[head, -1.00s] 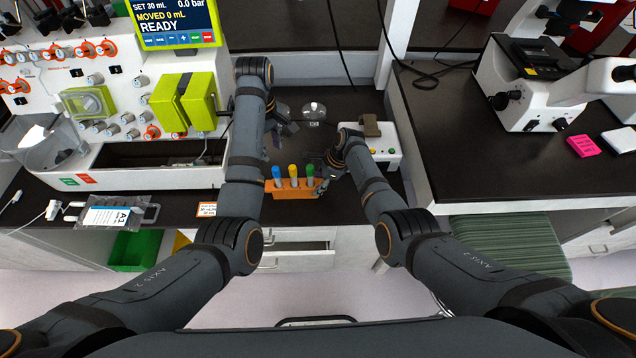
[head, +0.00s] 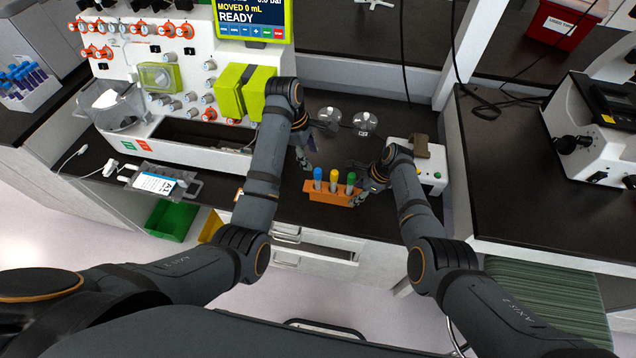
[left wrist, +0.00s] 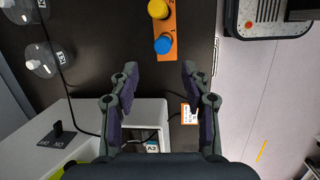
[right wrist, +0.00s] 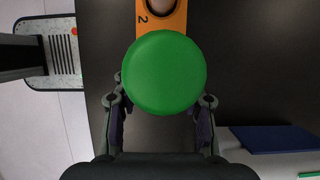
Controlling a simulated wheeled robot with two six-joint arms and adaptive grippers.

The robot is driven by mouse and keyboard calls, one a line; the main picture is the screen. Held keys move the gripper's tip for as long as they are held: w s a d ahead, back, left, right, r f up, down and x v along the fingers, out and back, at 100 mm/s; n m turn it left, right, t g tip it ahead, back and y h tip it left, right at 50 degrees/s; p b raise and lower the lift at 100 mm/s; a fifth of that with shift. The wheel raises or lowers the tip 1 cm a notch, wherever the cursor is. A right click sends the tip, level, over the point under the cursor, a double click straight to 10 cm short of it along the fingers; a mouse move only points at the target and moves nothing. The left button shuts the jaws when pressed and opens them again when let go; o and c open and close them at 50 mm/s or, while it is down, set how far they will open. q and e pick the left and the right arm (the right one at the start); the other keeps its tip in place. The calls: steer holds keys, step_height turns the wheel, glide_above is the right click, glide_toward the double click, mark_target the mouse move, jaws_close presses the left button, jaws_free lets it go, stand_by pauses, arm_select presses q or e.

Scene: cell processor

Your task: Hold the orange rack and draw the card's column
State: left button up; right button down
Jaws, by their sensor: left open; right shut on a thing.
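The orange rack (head: 322,195) stands on the dark bench with blue-capped (head: 317,174), yellow-capped (head: 334,176) and green-capped (head: 350,178) columns upright in a row. My right gripper (head: 366,190) is shut on the rack's right end; in the right wrist view the green cap (right wrist: 164,72) hides the grip. My left gripper (head: 306,162) is open and empty, left of the rack. In the left wrist view its fingers (left wrist: 159,76) are apart, short of the blue cap (left wrist: 163,44). An orange-bordered card (left wrist: 188,114) lies on the bench, its text unreadable; my left arm mostly hides it in the head view.
Two round clear vessels (head: 328,119) (head: 364,122) stand behind the rack. A white device (head: 430,170) is to its right. The white processor (head: 170,135) with a screen (head: 252,18) stands left. A bagged A1 item (head: 158,183) lies near the front edge.

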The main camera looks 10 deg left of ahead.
mark_target(315, 171)
arm_select(q)
steer(key=f+n, duration=0.2)
steer(key=d+f+n+t+h, duration=0.1)
steer(key=f+n, duration=0.1)
steer(key=f, duration=0.1)
steer(key=f+n+h, duration=0.1)
steer(key=f+n, duration=0.2)
steer(key=shift+w+d+f, duration=0.1)
steer(key=shift+d+f, duration=0.1)
steer(key=shift+d, duration=0.2)
stand_by(0.4)
jaws_close()
